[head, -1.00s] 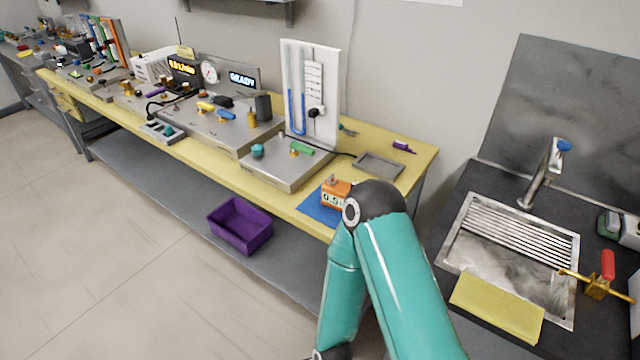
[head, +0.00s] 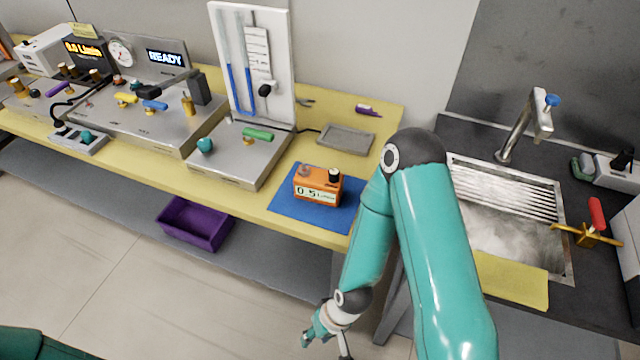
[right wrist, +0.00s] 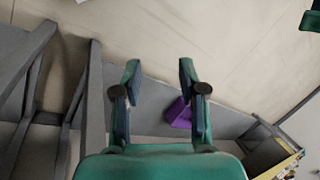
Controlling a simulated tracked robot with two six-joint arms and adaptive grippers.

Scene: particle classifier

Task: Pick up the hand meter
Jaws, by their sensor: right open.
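The hand meter (head: 318,186) is a small orange box with a dark knob on top and a white number display on its front. It stands upright on a blue mat (head: 285,208) at the front edge of the yellow bench. My right gripper (head: 326,346) is low in front of the bench, below the meter and apart from it. In the right wrist view its two fingers (right wrist: 158,72) are spread with nothing between them, and the meter does not show there. My left gripper is not in view.
A purple bin (head: 196,222) sits on the grey lower shelf; it also shows in the right wrist view (right wrist: 178,113). A grey tray (head: 346,139) and a gauge panel (head: 252,65) stand behind the meter. A sink (head: 505,215) is to the right.

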